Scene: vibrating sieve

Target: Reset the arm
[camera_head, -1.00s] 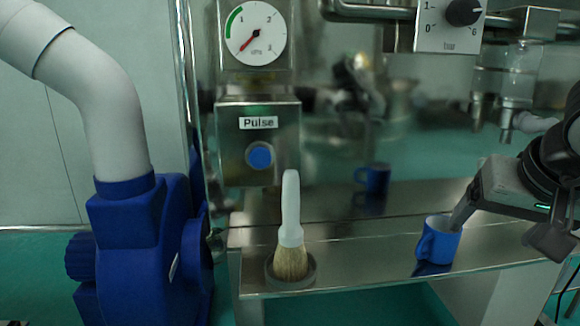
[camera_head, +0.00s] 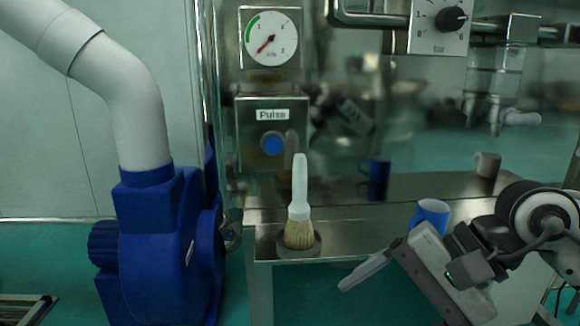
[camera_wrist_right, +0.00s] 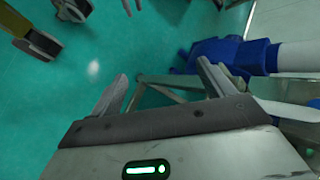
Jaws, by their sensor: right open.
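My right gripper (camera_head: 345,285) reaches in from the right in the head view, in front of the steel ledge's front edge. It is tilted down and to the left. In the right wrist view its two fingers (camera_wrist_right: 162,85) are spread apart, with nothing between them but floor and part of a stand beyond. A blue mug (camera_head: 432,211) stands on the ledge behind the gripper, apart from it and partly hidden by it. My left gripper is not seen in the head view.
A white-handled brush (camera_head: 299,190) stands upright in a round holder (camera_head: 304,252) on the steel ledge (camera_head: 340,235). A blue blower (camera_head: 155,250) with a white duct stands at left. A panel with a blue button (camera_head: 272,144) is behind.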

